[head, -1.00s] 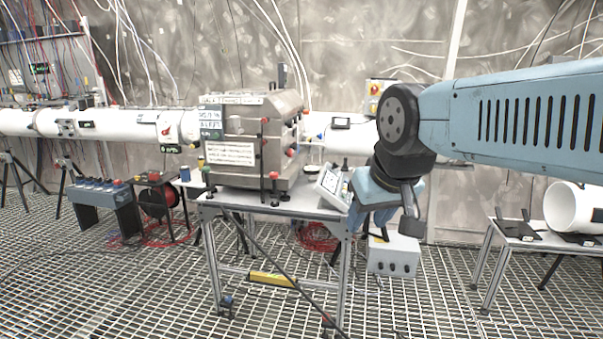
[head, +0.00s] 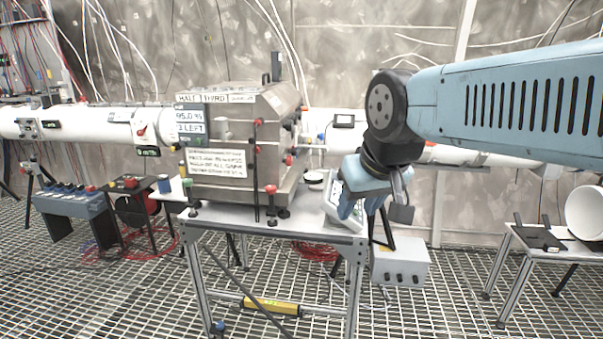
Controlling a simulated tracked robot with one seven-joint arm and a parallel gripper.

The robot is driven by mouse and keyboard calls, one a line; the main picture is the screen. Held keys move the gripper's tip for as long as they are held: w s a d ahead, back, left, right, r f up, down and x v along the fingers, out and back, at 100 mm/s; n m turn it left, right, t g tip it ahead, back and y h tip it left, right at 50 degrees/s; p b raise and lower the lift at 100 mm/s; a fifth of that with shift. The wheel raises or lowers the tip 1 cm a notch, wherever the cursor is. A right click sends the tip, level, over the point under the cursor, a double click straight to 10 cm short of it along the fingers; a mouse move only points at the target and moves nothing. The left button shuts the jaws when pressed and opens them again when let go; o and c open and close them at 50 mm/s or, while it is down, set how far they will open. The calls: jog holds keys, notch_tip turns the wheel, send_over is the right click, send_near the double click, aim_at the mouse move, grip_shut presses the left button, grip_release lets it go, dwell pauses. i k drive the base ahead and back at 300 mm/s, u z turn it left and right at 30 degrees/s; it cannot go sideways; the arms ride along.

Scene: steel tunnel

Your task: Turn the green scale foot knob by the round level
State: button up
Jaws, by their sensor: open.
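A steel box (head: 240,140) with labels stands on the metal table (head: 290,232). A small green knob (head: 188,184) shows at its front left foot; a red knob (head: 270,189) tops another foot at the front. I cannot tell whether this green knob is the scale foot knob, and I cannot make out a round level. A white tilted device (head: 331,210), possibly the scale, sits at the table's right edge, partly hidden by my gripper.
A small round dark-and-white item (head: 314,179) lies behind the tilted device. A white pipe (head: 345,135) runs behind. A side table (head: 545,240) stands right. Grating floor (head: 440,310) between the tables is open.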

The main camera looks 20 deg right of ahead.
aim_at(187, 183)
jog(key=u, duration=0.05)
jog(key=i, duration=1.35)
jog(key=u, duration=0.25)
jog(key=k, duration=0.8)
jog(key=z, duration=0.5)
